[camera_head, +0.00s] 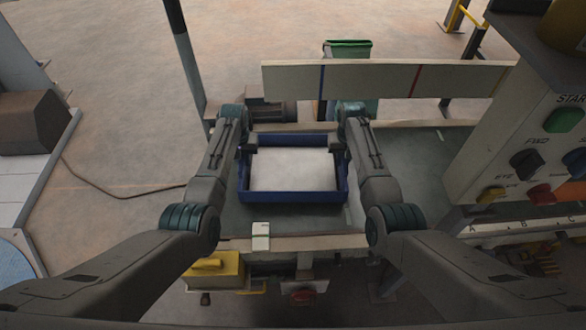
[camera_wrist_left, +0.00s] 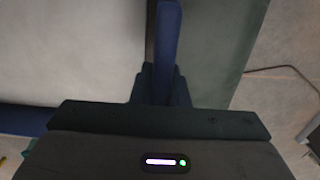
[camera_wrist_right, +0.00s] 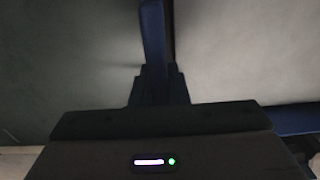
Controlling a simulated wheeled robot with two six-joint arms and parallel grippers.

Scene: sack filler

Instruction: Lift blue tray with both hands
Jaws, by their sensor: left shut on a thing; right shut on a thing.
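The blue tray (camera_head: 292,196) is in the middle of the head view, a rectangular tray with a pale, flat filling inside. My left gripper (camera_head: 246,146) is at its left side wall, and my right gripper (camera_head: 337,146) is at its right side wall. In the left wrist view the jaws (camera_wrist_left: 163,80) are shut on the blue rim. In the right wrist view the jaws (camera_wrist_right: 155,80) are shut on the opposite rim. I cannot tell whether the tray's underside touches the green surface, as it is hidden.
A green work surface (camera_head: 405,160) lies under and around the tray. A pale rail (camera_head: 390,80) with blue and red marks runs behind it. A control panel (camera_head: 530,140) with buttons stands at the right. A white block (camera_head: 261,236) and a yellow box (camera_head: 215,268) are in front.

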